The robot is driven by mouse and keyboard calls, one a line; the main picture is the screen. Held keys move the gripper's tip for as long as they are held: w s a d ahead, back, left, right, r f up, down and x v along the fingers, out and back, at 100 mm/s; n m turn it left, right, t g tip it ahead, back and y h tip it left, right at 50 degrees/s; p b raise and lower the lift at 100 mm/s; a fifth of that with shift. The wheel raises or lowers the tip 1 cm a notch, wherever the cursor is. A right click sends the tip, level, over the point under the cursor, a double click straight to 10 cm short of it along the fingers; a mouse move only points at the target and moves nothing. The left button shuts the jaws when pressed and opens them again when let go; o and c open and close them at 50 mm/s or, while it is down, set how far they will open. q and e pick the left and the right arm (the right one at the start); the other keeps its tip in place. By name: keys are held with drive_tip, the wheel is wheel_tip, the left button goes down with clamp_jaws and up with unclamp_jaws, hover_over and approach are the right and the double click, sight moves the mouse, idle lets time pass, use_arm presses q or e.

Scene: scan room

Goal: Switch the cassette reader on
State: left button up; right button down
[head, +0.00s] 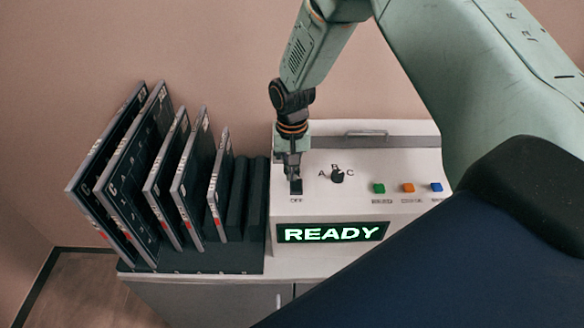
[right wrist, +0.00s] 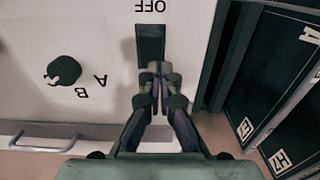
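The cassette reader (head: 400,210) is a white box on a cabinet, and its display (head: 332,233) is lit with the green word READY. Its black rocker switch (head: 296,187) sits at the top left, with OFF printed on its near side; it also shows in the right wrist view (right wrist: 150,45). My right gripper (head: 293,174) points down at the switch. In the right wrist view its fingertips (right wrist: 154,70) are together, with nothing between them, over the end of the switch away from OFF. I cannot tell whether they touch it. My left gripper is not in view.
Several dark cassettes (head: 137,170) stand tilted in a black rack (head: 230,258) left of the reader. A handle (head: 366,134) is behind.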

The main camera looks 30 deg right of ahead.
sight(292, 183)
drive_tip(key=shift+s+a+r+p, duration=0.25)
drive_tip(key=shift+s+p, duration=0.25)
drive_tip(key=shift+p, duration=0.05)
drive_tip(key=shift+s+a, duration=0.1)
drive_tip(key=shift+s, duration=0.05)
drive_tip(key=shift+r, duration=0.15)
drive_tip(key=shift+r, duration=0.35)
wheel_tip(292, 183, up, 11)
drive_tip(key=shift+s+r, duration=0.1)
idle(0.4)
